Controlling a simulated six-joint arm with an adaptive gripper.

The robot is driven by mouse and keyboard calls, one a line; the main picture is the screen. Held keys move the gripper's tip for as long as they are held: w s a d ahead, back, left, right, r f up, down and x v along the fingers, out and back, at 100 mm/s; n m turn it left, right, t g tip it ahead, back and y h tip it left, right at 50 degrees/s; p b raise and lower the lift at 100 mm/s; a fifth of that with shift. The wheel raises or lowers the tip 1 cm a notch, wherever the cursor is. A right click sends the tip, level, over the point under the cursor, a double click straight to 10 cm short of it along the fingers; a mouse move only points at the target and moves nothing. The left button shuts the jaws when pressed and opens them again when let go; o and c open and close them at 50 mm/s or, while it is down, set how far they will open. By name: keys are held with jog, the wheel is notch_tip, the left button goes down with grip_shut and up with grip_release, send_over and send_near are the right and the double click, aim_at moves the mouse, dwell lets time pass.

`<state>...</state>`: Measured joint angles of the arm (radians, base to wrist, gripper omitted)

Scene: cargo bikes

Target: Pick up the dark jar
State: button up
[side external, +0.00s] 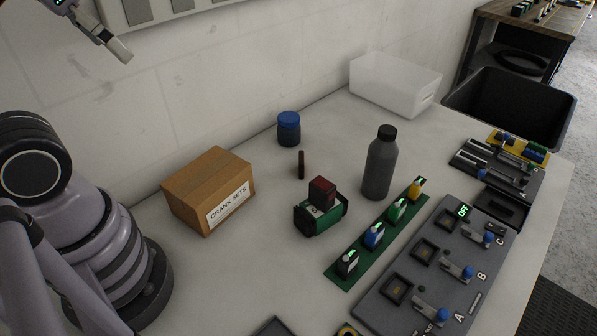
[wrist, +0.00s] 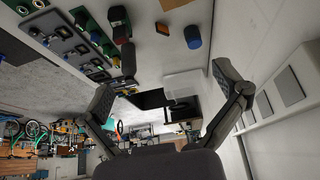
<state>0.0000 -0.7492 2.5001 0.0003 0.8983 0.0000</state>
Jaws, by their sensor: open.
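The dark jar (side external: 289,134) has a blue lid and stands upright on the pale worktop near the wall, behind the small black upright piece. It also shows in the wrist view (wrist: 193,37), at the upper middle. My gripper (wrist: 164,78) is open, its two fingers spread wide with nothing between them. It is apart from the jar, which appears beyond the fingertips.
A cardboard box (side external: 209,190) labelled CRANK SETS stands left of the jar. A small black upright piece (side external: 301,165), a green-and-black block with a red top (side external: 320,208) and a grey bottle (side external: 379,168) stand nearby. A white bin (side external: 394,85) is at the back.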

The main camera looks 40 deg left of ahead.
jog(key=w+a+f+t, duration=0.1)
jog(key=w, duration=0.7)
jog(key=w+a+f+t, duration=0.1)
jog(key=w+a+f, duration=0.1)
jog(key=w, duration=0.7)
jog(key=t+y, duration=0.1)
jog(key=t, duration=0.4)
send_over(284, 120)
jog(key=s+d, duration=0.1)
jog(key=s, duration=0.4)
notch_tip(284, 120, down, 17)
jog(key=shift+n+t, duration=0.4)
jog(key=shift+n, duration=0.2)
jog(key=f, duration=1.3)
jog(key=shift+w+a+f, duration=0.1)
jog(key=shift+w+a, duration=0.1)
jog(key=shift+a, duration=0.2)
jog(key=shift+w, duration=0.55)
jog(key=shift+x, duration=3.2)
jog(key=shift+a, duration=0.1)
jog(key=shift+c, duration=0.3)
jog(key=c, duration=1.3)
